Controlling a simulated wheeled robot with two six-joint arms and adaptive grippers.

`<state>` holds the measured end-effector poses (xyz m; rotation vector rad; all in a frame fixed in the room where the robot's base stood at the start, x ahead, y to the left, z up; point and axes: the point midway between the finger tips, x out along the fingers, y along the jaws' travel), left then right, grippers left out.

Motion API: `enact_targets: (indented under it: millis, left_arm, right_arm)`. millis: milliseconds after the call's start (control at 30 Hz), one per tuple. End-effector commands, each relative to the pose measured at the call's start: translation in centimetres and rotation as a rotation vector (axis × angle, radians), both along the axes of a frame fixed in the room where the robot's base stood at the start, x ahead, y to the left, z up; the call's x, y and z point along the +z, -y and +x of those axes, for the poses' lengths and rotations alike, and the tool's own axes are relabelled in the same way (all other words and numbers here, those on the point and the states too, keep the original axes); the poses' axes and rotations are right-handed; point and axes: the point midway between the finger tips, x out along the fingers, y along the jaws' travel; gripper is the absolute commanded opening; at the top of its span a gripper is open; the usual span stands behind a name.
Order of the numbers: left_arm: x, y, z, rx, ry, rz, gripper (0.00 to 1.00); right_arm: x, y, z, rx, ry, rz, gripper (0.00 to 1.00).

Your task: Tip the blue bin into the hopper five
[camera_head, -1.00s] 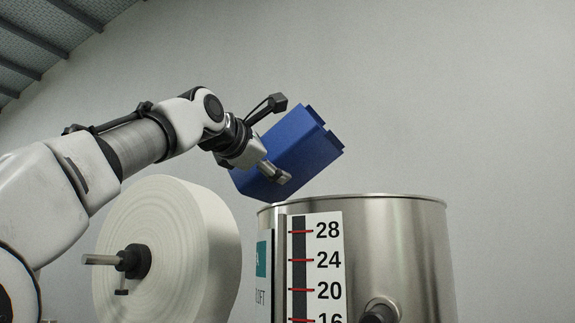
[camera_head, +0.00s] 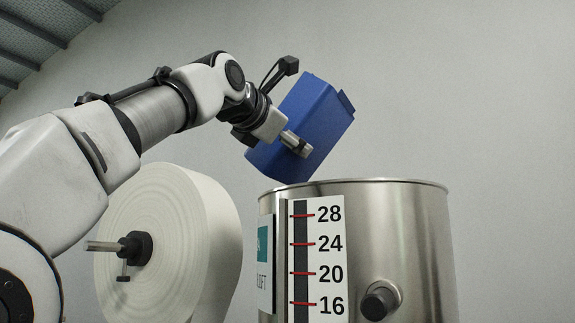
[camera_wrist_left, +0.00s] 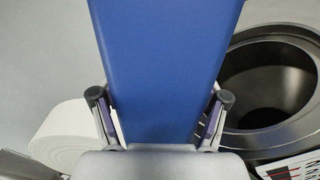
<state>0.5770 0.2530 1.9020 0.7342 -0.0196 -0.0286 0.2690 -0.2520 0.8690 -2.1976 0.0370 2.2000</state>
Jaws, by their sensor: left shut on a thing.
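The blue bin (camera_head: 312,118) is held tilted above the left part of the rim of the steel hopper (camera_head: 415,235). My left gripper (camera_head: 296,145) is shut on the bin's side. In the left wrist view the bin (camera_wrist_left: 165,70) fills the middle, between the fingers of my left gripper (camera_wrist_left: 160,120). The hopper's dark round opening (camera_wrist_left: 265,85) shows to the right of the bin there. What the bin holds is hidden in both views. The hopper's inside is hidden in the head view. My right gripper is not in view.
A large white paper roll (camera_head: 180,235) on a spindle stands left of the hopper; it also shows in the left wrist view (camera_wrist_left: 65,135). A number scale (camera_head: 320,260) and a dark knob (camera_head: 380,301) are on the hopper's front. The space above and right of the bin is clear.

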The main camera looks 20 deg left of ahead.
Motion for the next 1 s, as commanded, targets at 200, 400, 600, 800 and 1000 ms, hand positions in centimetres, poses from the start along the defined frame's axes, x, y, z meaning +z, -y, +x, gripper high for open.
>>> enact_targets:
  millis: [200,400,600,800,1000]
  left_arm:
    - [0.1,2.8,-1.5,0.000,0.003,0.002,0.10]
    - [0.3,5.4,-2.8,0.000,0.004,0.002,0.10]
    - [0.4,8.0,-4.1,0.000,0.003,0.002,0.10]
    - [0.6,10.5,-5.4,0.000,0.004,0.003,0.10]
    - [0.8,13.1,-6.7,0.000,0.003,0.002,0.10]
  right_arm:
    - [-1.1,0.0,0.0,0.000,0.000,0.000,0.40]
    - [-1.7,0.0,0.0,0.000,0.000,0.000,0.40]
    - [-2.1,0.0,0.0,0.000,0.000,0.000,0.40]
    - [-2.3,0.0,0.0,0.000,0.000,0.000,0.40]
    - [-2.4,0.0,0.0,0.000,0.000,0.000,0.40]
